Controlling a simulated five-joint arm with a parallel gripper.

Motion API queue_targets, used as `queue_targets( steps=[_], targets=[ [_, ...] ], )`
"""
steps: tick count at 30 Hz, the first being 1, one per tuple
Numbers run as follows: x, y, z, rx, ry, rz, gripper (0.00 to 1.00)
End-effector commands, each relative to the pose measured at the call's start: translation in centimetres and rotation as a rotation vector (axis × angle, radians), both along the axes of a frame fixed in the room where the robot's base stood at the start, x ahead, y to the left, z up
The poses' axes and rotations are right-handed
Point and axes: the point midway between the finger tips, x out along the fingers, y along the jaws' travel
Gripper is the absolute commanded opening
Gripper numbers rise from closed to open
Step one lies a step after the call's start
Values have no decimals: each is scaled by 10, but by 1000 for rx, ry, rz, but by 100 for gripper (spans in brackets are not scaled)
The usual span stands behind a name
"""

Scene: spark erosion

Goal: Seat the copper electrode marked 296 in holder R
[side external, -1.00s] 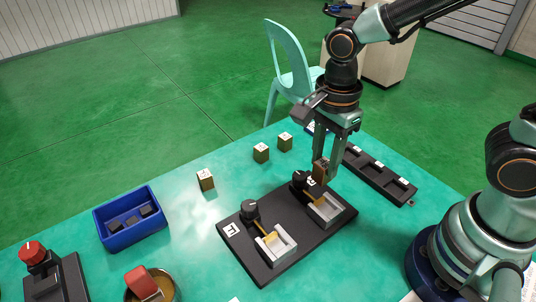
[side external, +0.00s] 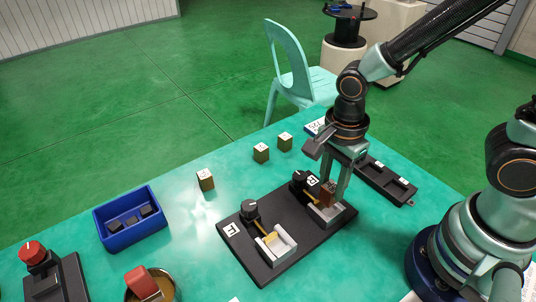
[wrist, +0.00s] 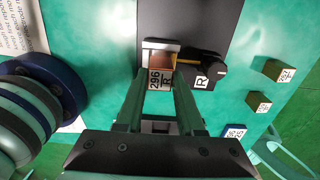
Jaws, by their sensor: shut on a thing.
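My gripper (side external: 335,188) is shut on the copper electrode (side external: 327,191) over holder R (side external: 327,216), the light grey block at the right end of the dark base plate. In the wrist view the electrode (wrist: 160,63) carries the label 296 and is held between the fingertips (wrist: 160,84). It overlaps the light walls of holder R (wrist: 147,53), beside the R label (wrist: 202,83). The electrode looks upright. Its lower end is at the holder's opening; I cannot tell whether it touches the bottom. A black knob (side external: 300,180) with a brass rod stands behind holder R.
Holder L (side external: 276,245) is empty on the same plate (side external: 246,252). Several labelled blocks (side external: 206,180) stand behind. A blue bin (side external: 130,222) is at left, near a red-knobbed box (side external: 34,254) and a round bowl (side external: 150,286). A dark rack (side external: 390,182) lies behind my gripper.

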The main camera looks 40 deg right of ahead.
Motion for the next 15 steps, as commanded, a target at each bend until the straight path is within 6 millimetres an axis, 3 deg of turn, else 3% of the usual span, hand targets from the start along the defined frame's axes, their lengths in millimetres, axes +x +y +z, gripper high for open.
queue_targets(
  steps=[15],
  targets=[
    [0, 0, -28, 0, 0, 0, 0]
  ],
)
